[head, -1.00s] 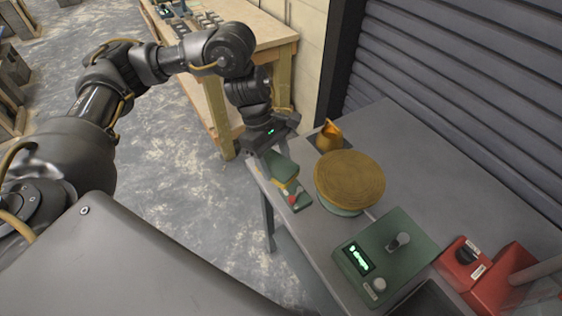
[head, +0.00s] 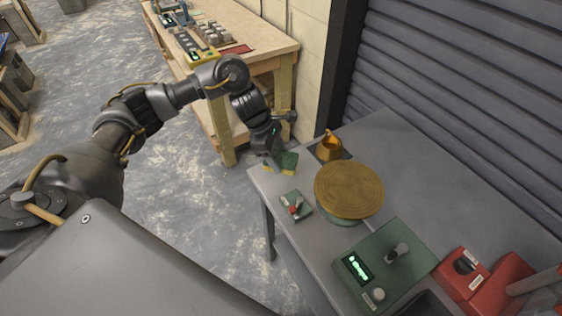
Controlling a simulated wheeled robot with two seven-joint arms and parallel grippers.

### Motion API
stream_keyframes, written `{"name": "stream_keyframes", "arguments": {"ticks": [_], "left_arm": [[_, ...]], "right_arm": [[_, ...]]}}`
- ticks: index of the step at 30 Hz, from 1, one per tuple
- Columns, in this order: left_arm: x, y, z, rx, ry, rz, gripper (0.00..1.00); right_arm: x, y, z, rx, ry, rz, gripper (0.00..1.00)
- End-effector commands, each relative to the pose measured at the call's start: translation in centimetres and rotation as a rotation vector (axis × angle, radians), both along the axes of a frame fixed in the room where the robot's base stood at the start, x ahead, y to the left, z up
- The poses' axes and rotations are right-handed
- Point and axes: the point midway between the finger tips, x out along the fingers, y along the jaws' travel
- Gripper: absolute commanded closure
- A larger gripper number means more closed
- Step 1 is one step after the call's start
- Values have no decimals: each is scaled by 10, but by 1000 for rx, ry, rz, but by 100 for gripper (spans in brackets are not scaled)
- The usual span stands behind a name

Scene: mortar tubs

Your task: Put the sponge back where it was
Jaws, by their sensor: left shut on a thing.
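My left gripper (head: 277,158) is shut on the green and yellow sponge (head: 288,162) near the far left corner of the grey table (head: 410,170). The sponge looks tilted in the jaws, and the gripper partly hides it. I cannot tell whether the sponge touches the tabletop. A small green pad (head: 303,212) with red and white bits on it lies on the table, nearer than the sponge and apart from it. My right gripper is not in view.
A round wooden disc (head: 348,190) on a stand is right of the pad. A golden pot (head: 328,147) stands behind it. A green box with a lit display (head: 358,268) and a red machine (head: 468,270) are in front. A wooden bench (head: 262,38) stands beyond.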

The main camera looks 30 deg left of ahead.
Motion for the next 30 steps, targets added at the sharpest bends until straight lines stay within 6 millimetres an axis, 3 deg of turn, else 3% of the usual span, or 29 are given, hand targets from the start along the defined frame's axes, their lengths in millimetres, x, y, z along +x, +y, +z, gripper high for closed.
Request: {"name": "stream_keyframes", "arguments": {"ticks": [1, 6, 18, 24, 30], "left_arm": [[5, 1, -14, -2, 13, 5, 64], [26, 8, -38, -1, 7, 2, 64], [39, 13, -56, -1, 7, 0, 64], [38, 13, -78, 0, 8, 0, 64], [38, 13, -84, 1, 3, -3, 64]], "right_arm": [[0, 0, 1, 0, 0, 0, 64], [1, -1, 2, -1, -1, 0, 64], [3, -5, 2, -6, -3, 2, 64], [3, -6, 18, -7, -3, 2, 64], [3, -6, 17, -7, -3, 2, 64]]}}
